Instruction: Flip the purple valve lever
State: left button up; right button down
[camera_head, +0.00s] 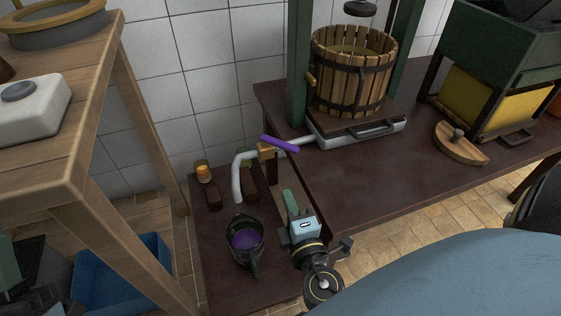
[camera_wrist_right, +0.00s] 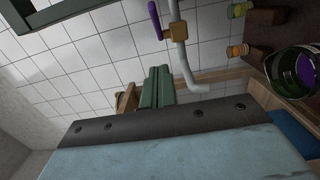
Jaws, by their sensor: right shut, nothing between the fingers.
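The purple valve lever (camera_head: 280,143) sits on a brass valve body (camera_head: 266,152) in a pale pipe (camera_head: 240,176). In the right wrist view the lever (camera_wrist_right: 155,20) shows at the top, beside the brass body (camera_wrist_right: 177,30). My right gripper (camera_head: 290,200) is shut and empty, below and slightly right of the lever, apart from it. Its green fingers (camera_wrist_right: 157,86) are together in the wrist view. My left gripper is not in view.
A jug with purple liquid (camera_head: 246,238) stands on the low dark bench, left of my right gripper. The press basket (camera_head: 350,72) stands on the dark table (camera_head: 400,185) behind right. A wooden table (camera_head: 85,145) is at left, with a blue crate (camera_head: 155,250) below.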

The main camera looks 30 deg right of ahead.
send_near(286, 149)
jog(key=w+a, duration=0.3)
jog(key=w, duration=0.2)
jog(key=d, duration=0.1)
jog(key=w+d, duration=0.1)
jog(key=d, duration=0.1)
jog(key=shift+w+d+p, duration=0.2)
jog(key=shift+w+p, duration=0.1)
jog(key=shift+p, duration=0.05)
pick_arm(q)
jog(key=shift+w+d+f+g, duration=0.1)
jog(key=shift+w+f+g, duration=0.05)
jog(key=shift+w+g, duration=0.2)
pick_arm(e)
jog(key=shift+w+d, duration=0.2)
jog(key=shift+d, duration=0.1)
jog(key=shift+d, duration=0.65)
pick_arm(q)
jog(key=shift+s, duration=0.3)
